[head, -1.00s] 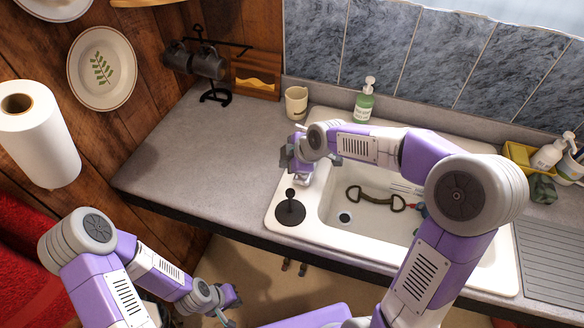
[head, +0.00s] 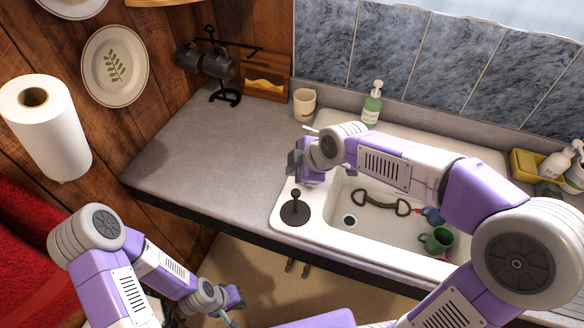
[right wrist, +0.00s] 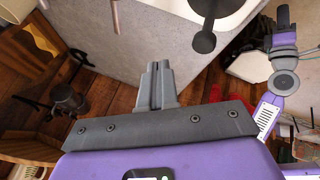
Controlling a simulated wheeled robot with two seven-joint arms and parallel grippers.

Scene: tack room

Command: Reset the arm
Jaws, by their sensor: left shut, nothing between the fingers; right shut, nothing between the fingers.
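My right arm reaches over the sink from the right in the head view. Its gripper (head: 298,160) hangs above the sink's left rim and the counter edge. In the right wrist view the two fingers (right wrist: 158,82) are together, shut and empty, with the grey counter beyond them. My left gripper (head: 232,298) is low at the bottom left in the head view, below counter height and in front of the cabinet. It is shut and holds nothing. It touches no object that I can see.
A beige cup (head: 304,103) and soap bottle (head: 372,104) stand behind. The left counter (head: 200,150) is clear.

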